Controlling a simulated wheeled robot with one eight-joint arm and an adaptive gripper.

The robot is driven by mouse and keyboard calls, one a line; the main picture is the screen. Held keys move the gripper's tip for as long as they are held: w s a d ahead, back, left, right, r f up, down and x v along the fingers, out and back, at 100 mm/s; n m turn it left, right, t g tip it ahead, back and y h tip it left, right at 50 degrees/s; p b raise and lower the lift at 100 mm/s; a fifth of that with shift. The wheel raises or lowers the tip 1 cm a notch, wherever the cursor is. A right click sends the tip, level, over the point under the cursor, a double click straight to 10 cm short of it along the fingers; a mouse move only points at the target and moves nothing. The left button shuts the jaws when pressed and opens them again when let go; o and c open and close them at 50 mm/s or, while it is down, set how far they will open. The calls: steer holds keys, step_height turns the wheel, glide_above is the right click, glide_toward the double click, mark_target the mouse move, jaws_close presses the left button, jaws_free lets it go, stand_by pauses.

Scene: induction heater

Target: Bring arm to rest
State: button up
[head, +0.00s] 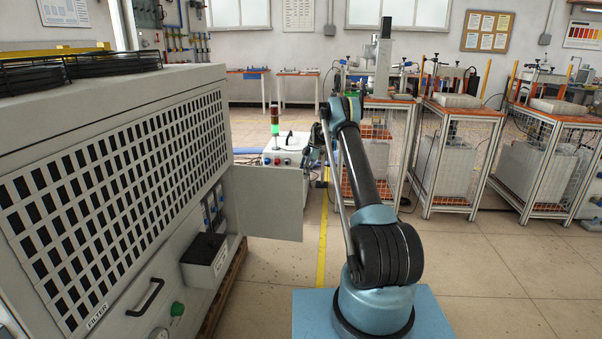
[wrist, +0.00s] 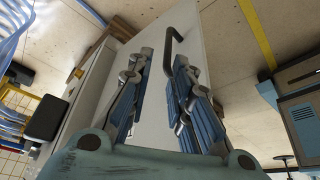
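My arm stands on a blue base and reaches up and forward in the head view. My gripper (head: 313,150) is at its far end, small and partly hidden by the arm there, close to the edge of an open grey door panel (head: 264,203). In the wrist view my gripper (wrist: 163,62) has its two blue-padded fingers apart, with nothing held between them. The pale door panel (wrist: 207,62) lies behind the fingers. A dark bar handle (wrist: 169,50) on it shows in the gap near the fingertips; I cannot tell whether they touch.
A white unit with a signal light (head: 275,127) stands beyond the door. Caged workstations (head: 450,150) line the back right. The floor at the right front is clear.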

steer(key=s+d+r+m+t+h, duration=0.1)
steer(key=s+d+r+m, duration=0.15)
steer(key=s+r, duration=0.55)
steer(key=s+d+r+m, duration=0.1)
steer(key=s+r+m, duration=0.25)
steer(key=r, duration=0.85)
steer(key=s+d+r+m, duration=0.2)
steer(key=s+r, duration=0.2)
steer(key=s, duration=0.3)
steer(key=s+d+r+m+t, duration=0.1)
steer(key=s+r+m, duration=0.1)
steer(key=s+r, duration=0.35)
steer(key=s+d+r+m, duration=0.2)
steer(key=s, duration=0.7)
steer(key=s+d+f+m+t+h, duration=0.1)
steer(key=s+d+m, duration=0.15)
steer(key=s, duration=0.85)
steer(key=s+d+m+h, duration=0.1)
steer(key=s+m, duration=0.2)
steer(key=s, duration=0.9)
steer(key=s+d+f+m+t+h, duration=0.1)
steer(key=s+f+m, duration=0.4)
steer(key=s+f, duration=0.8)
steer(key=s+d, duration=0.1)
steer(key=s, duration=0.3)
steer(key=shift+d+f, duration=0.15)
